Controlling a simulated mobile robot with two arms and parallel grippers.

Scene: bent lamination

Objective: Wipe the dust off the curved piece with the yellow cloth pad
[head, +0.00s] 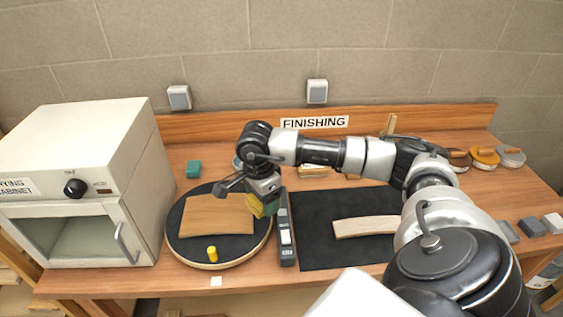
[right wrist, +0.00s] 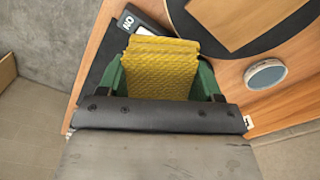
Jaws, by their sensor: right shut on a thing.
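The yellow cloth pad (head: 256,207) is in my right gripper (head: 266,201), whose green fingers are shut on it. In the right wrist view the ribbed yellow pad (right wrist: 160,68) fills the space between the green fingers (right wrist: 160,82). The brown curved piece (head: 212,215) lies on a round black turntable (head: 190,245). The pad is at the piece's right end in the head view; I cannot tell whether they touch. In the right wrist view the piece (right wrist: 240,18) is ahead of the pad. I cannot make out dust on it. My left gripper is out of view.
A small yellow peg (head: 212,253) stands at the turntable's front. A grey switch box (head: 286,240) is close on its right. A black mat (head: 320,255) holds a pale curved strip (head: 362,227). A white drying cabinet (head: 80,160) stands left; a green block (head: 194,168) sits behind.

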